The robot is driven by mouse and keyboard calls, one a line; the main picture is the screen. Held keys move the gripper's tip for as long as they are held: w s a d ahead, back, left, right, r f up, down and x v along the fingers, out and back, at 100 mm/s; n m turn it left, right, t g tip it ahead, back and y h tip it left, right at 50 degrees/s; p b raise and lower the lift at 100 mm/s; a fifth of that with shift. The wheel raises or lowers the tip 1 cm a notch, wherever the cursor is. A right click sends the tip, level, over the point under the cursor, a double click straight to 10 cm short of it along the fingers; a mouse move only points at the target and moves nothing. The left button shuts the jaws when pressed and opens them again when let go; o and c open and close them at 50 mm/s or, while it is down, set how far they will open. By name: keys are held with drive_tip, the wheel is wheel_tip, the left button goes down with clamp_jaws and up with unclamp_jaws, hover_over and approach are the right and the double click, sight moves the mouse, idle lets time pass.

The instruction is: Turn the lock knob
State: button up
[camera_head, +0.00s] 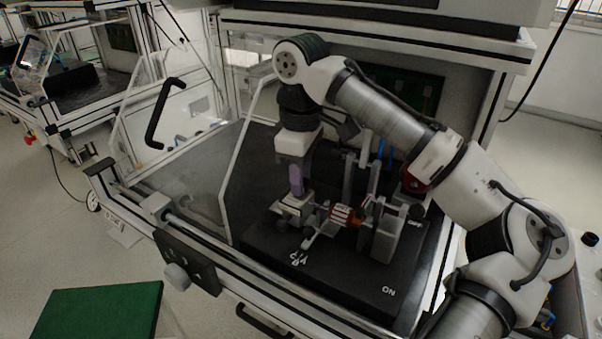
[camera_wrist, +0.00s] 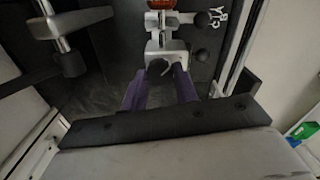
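My gripper (camera_head: 297,180) points down over the left end of the grey test fixture (camera_head: 385,240). Its two purple fingers (camera_wrist: 162,85) stand apart in the wrist view, with a gap between them. Just beyond the tips is a pale grey block (camera_wrist: 170,50) with a dark round opening. Whether the fingers touch it I cannot tell. A red and silver stator (camera_head: 345,215) sits in the fixture; its red edge is at the top of the wrist view. Dark ball-ended handles (camera_wrist: 203,20) stand right of the block. I cannot tell which part is the lock knob.
The fixture stands on a black base (camera_head: 345,285) marked ON. A clear guard with a black handle (camera_head: 160,115) is on the left. A black panel with a grey knob (camera_head: 177,277) is at the bench front. A green board (camera_head: 100,310) lies at lower left.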

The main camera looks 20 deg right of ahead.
drive_tip(key=c, duration=0.4)
drive_tip(key=shift+o, duration=0.2)
drive_tip(key=m+p, duration=0.1)
drive_tip(key=p, duration=0.1)
drive_tip(key=m+p, duration=0.2)
drive_tip(key=shift+r, duration=0.25)
drive_tip(key=m+p, duration=1)
drive_tip(key=p, duration=0.1)
drive_tip(key=shift+f+m+p, duration=0.2)
drive_tip(key=shift+m+p, duration=1.6)
drive_tip(key=shift+m, duration=0.4)
